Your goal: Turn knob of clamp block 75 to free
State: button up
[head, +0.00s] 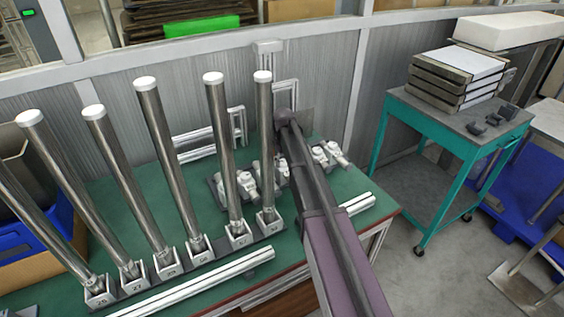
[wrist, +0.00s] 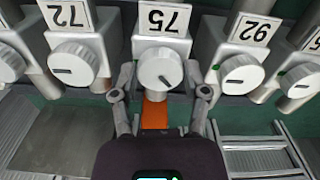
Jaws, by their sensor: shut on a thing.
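In the wrist view, clamp block 75 (wrist: 163,45) is in the middle, its label upside down. Its round white knob (wrist: 160,68) faces me, with a dark mark slanting toward the lower right. My gripper (wrist: 160,94) has a finger on either side of the knob and is shut on it. The exact finger contact is hard to see. An orange strip (wrist: 155,113) shows below the knob, between the fingers. In the head view my arm reaches to the back of the green table (head: 120,195), and my gripper's tips are hidden there.
Clamp blocks 72 (wrist: 75,45) and 92 (wrist: 238,52) stand close on either side, their knob marks roughly level. Several tall steel posts (head: 218,150) in numbered holders stand left of my arm. A teal cart (head: 455,135) is at the right.

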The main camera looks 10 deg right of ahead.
jog(key=n, duration=0.5)
jog(key=shift+n, duration=0.3)
jog(key=n, duration=0.4)
jog(key=shift+a, duration=0.1)
jog(key=o, duration=1.1)
jog(key=shift+a, duration=0.1)
jog(key=shift+o, duration=0.2)
jog(key=shift+r, duration=0.2)
